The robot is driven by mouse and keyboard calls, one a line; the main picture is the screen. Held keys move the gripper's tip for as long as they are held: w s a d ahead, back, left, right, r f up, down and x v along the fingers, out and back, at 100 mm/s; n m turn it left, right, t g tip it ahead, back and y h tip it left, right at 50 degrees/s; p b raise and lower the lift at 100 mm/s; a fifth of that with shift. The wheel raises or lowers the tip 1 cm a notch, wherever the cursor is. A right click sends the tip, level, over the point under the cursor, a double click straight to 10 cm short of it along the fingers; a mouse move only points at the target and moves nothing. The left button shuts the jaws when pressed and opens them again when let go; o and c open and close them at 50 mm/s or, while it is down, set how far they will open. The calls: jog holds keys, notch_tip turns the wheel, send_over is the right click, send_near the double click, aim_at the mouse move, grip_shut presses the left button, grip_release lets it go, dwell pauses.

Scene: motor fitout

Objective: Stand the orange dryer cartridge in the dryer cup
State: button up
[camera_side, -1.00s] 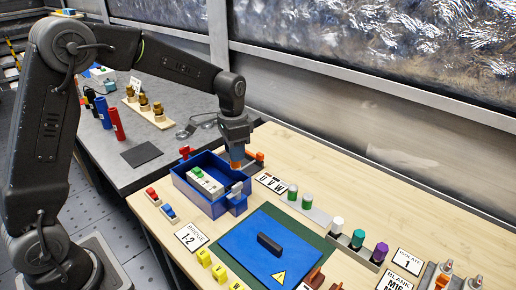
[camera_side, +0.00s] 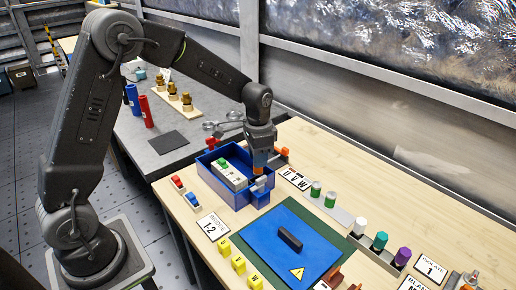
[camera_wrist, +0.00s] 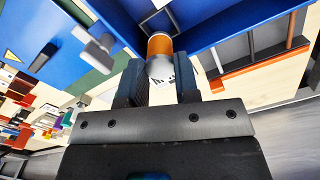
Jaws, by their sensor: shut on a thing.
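The orange dryer cartridge (camera_side: 260,159) is held between the fingers of my gripper (camera_side: 261,151), which is shut on it. In the wrist view the cartridge (camera_wrist: 160,46) shows an orange band and pale ends between the fingertips (camera_wrist: 160,80). The cartridge is over the far right part of the blue box (camera_side: 212,183) in the side view. In the wrist view a dark square outline (camera_wrist: 152,24) lies just past the cartridge's end, against the blue box; it may be the dryer cup. The cartridge partly covers it, and I cannot tell whether they touch.
A pale block with a green top (camera_side: 230,174) sits inside the box. A grey lever-like part (camera_wrist: 95,48) is at a box wall. The blue lid (camera_side: 268,248) lies on a green mat in front. Orange-ended parts (camera_side: 281,151) lie just behind my gripper.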

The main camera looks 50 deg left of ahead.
aim_at(258, 172)
jog(key=shift+f, duration=0.8)
jog(key=shift+f, duration=1.5)
dwell(0.7)
jog(key=o, duration=1)
jog(key=shift+d, duration=0.1)
jog(key=shift+s, duration=0.1)
jog(key=r, duration=1.2)
jog(key=shift+a+r, duration=0.25)
jog(key=shift+r, duration=0.65)
